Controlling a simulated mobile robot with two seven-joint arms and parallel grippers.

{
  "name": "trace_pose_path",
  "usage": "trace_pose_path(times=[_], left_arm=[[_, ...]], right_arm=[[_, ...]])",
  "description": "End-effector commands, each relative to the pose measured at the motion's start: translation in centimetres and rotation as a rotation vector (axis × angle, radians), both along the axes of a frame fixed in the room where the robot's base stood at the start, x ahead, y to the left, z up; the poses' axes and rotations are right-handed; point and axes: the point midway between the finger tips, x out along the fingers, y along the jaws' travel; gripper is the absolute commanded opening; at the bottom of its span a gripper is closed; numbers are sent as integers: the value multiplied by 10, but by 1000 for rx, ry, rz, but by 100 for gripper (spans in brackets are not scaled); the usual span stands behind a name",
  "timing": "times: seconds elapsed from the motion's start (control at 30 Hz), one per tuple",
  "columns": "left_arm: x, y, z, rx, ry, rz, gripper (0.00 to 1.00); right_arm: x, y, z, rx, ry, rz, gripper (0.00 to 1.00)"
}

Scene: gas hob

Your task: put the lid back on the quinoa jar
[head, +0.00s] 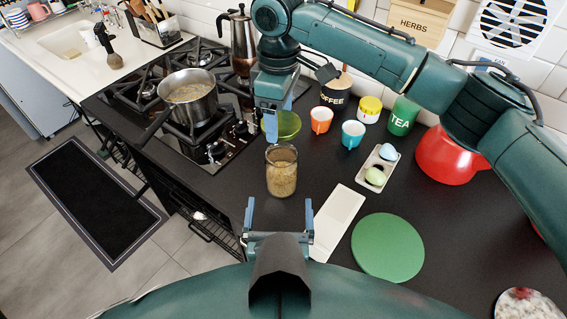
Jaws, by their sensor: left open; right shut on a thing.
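The quinoa jar (281,178) is a clear glass jar of pale grain, upright on the dark counter in the middle of the head view. Its top looks uncovered. My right gripper (279,125) points down behind the jar and is shut on a round olive-green thing, which looks like the lid (289,126). The lid is just beyond the jar and apart from its rim; the fingers hide part of it. My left gripper (279,214) is open and empty, on the near side of the jar, with its fingers spread left and right.
A pot (188,97) and a moka pot (241,45) stand on the hob at left. Orange (321,120) and blue (352,135) cups stand right of the lid. A white tray (338,222) and green disc (388,248) lie right of my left gripper.

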Motion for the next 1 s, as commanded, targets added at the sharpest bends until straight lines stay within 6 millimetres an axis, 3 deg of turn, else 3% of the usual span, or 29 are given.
trace_pose_path(times=[0.3, 0.47, 1.0], left_arm=[[1, 0, 0, 0, 0, 0, 95], [12, -1, 0, 0, -2, -1, 95], [105, -4, 1, -1, -1, 0, 95]], right_arm=[[0, 0, 0, 0, 0, -1, 49], [0, 0, 0, 0, 0, -1, 49], [0, 0, 0, 0, 0, -2, 49]])
